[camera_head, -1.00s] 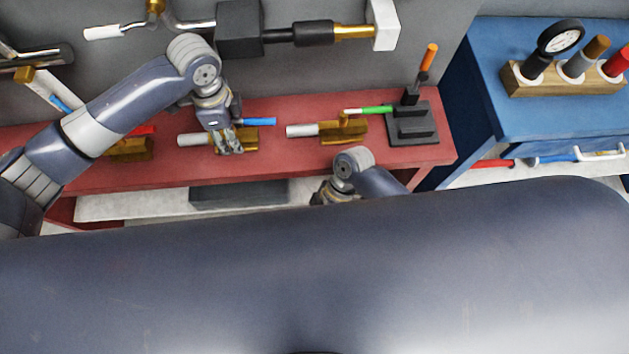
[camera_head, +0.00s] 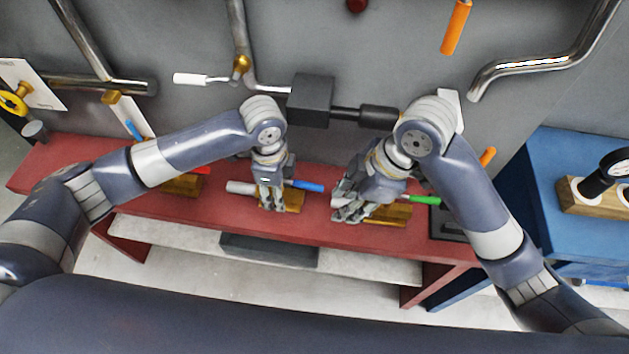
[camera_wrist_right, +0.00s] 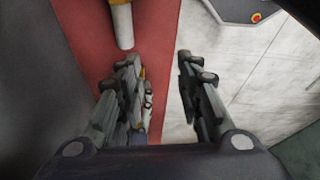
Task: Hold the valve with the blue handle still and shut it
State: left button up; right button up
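The valve with the blue handle has a brass body (camera_head: 295,199), a pale grey pipe end (camera_head: 240,187) on its left and a blue handle (camera_head: 309,186) pointing right. It sits on the red bench (camera_head: 340,233). My left gripper (camera_head: 270,206) points down at the valve, its fingers covering the middle of the body; their grip is not clear. My right gripper (camera_head: 345,213) is right of this valve, in front of the green-handled valve (camera_head: 390,214). The right wrist view shows its fingers (camera_wrist_right: 165,75) apart, with nothing between them.
A dark block (camera_head: 312,100) with pipes is on the wall above. A valve's pale pipe end (camera_wrist_right: 122,25) shows in the right wrist view.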

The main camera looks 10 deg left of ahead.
jog(key=m+t, duration=0.2)
send_near(311, 186)
jog(key=x, duration=0.8)
jog(key=shift+d, duration=0.1)
